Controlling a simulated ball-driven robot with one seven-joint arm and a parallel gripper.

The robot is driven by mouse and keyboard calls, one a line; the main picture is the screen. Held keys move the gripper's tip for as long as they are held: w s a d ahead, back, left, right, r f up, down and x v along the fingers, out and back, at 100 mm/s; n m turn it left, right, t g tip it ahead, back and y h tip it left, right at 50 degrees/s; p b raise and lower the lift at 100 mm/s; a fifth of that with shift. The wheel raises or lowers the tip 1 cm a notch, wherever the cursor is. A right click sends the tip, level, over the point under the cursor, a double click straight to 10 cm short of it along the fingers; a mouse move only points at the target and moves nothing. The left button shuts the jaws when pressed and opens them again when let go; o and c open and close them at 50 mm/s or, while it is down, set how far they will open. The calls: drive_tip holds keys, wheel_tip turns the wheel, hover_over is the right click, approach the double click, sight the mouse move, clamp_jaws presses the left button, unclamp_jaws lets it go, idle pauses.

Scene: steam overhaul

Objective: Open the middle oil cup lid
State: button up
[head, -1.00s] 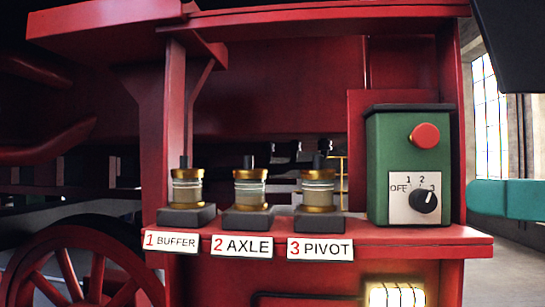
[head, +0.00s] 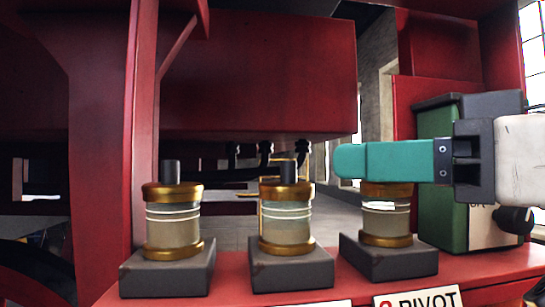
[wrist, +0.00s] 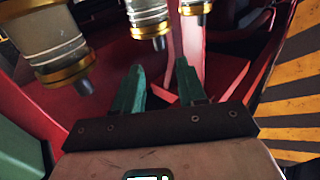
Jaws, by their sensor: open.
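Three oil cups with glass bodies, gold bands and dark upright knobs stand on grey blocks. The middle oil cup (head: 285,222) has its gold lid (head: 287,191) seated on top; in the wrist view this cup (wrist: 148,12) shows upside down at the top. My gripper (head: 345,161) is open and empty. It reaches in from the right, at about lid height, to the right of the middle cup and apart from it. One teal finger crosses in front of the right cup's top (head: 388,190) and hides its knob. Both fingers (wrist: 160,68) show spread in the wrist view.
The left cup (head: 173,225) stands beside a red post (head: 145,110). A green control box (head: 436,150) stands at the right, partly behind my arm. A red beam (head: 255,80) hangs behind and above the cups. The red ledge (head: 240,299) carries the cups.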

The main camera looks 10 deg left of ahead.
sight(288, 162)
drive_tip(key=p+x, duration=0.2)
drive_tip(key=x, duration=0.7)
drive_tip(key=shift+a+f+p, duration=0.1)
drive_tip(key=shift+p, duration=0.2)
clamp_jaws()
